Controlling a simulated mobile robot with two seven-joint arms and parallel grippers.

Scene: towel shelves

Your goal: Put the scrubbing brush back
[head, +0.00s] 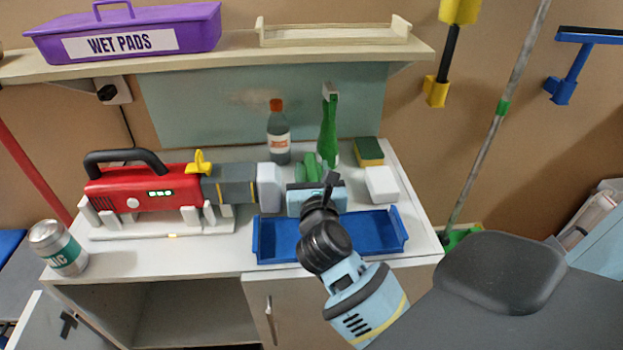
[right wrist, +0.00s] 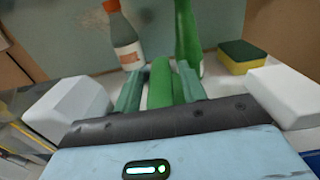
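My right gripper (head: 311,160) is above the white counter, behind the blue tray, with its fingers pointing toward the wall. In the right wrist view a green piece (right wrist: 160,83), which looks like the scrubbing brush's handle, sits between its two teal fingers, with little or no gap on either side. The green piece also shows between the fingers in the head view (head: 312,166); its lower part is hidden. The blue tray (head: 262,242) lies at the counter's front, empty where it shows, partly covered by my right arm. My left gripper is out of view.
A red machine (head: 130,187) stands left of the gripper. Behind it are an orange-capped bottle (head: 279,140) and a tall green bottle (head: 329,135). A yellow-green sponge (head: 369,151) and a white block (head: 381,184) lie right. A shelf (head: 230,56) overhangs the counter.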

